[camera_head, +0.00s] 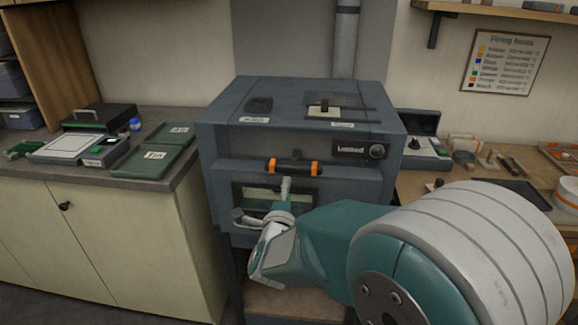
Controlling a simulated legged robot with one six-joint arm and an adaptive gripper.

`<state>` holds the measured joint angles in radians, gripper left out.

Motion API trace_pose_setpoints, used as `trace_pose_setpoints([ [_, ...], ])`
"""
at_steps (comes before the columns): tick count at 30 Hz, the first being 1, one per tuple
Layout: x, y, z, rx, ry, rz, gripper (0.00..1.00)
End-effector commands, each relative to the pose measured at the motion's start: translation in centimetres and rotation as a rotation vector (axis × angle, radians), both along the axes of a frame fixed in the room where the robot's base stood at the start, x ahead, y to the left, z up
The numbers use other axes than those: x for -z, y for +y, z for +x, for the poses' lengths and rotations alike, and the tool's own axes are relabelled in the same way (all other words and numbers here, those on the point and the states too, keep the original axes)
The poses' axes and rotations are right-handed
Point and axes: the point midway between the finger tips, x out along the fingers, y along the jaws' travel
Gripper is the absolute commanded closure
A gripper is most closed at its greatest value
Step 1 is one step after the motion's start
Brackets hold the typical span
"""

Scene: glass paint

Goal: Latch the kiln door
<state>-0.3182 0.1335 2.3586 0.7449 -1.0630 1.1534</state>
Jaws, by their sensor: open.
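The kiln (222,140) is a dark grey box standing between two counters. Its front door has a window (243,194) and, above it, a horizontal black handle with orange bands (293,167). My arm reaches in from the lower right, and my gripper (286,187) is at the door front, just below the handle. Its fingers are small and partly hidden by the wrist, and I cannot tell whether they touch the handle. The door looks closed against the kiln front, but I cannot make out the latch state. A grey lever-like part (243,217) shows left of my wrist.
The left counter (70,156) holds green trays (152,160) and a device. The right counter holds a small box (425,147), tools and a dark tray. My arm hides part of the right counter.

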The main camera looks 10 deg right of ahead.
Motion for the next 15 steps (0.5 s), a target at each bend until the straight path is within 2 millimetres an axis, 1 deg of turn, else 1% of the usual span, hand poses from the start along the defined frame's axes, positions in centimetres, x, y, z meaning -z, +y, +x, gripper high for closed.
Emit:
trace_pose_setpoints([
  [5,0.0,-1.0,2.7,0.004,0.001,-0.001,0.31],
  [12,0.1,-2.2,6.9,0.002,0.002,-0.003,0.31],
  [15,0.1,-2.6,8.3,0.0,0.003,-0.003,0.31],
])
